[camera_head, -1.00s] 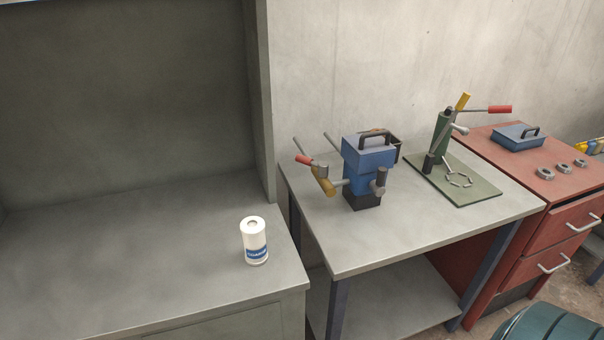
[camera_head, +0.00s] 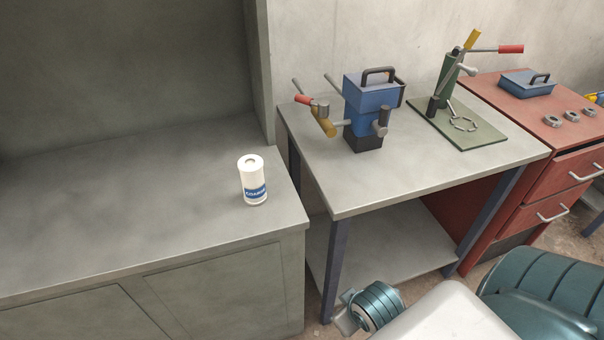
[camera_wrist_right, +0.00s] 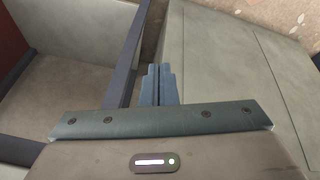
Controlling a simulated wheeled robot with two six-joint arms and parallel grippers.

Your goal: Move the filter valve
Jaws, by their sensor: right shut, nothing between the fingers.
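A white canister with a blue label (camera_head: 252,180), the only filter-like item I see, stands upright on the grey cabinet top (camera_head: 120,215), near its right edge. I cannot tell for certain that it is the filter valve. My right gripper (camera_wrist_right: 158,85) shows in the right wrist view with its two fingers together and nothing between them. It is low, near the cabinet's front and the workbench leg, well away from the canister. My left gripper is out of view.
A grey workbench (camera_head: 350,190) stands to the right, across a narrow gap. It holds a blue clamp-like machine (camera_head: 367,120) and a green lever press (camera_head: 450,85). A red drawer cabinet (camera_head: 530,175) is beyond. The cabinet top around the canister is clear.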

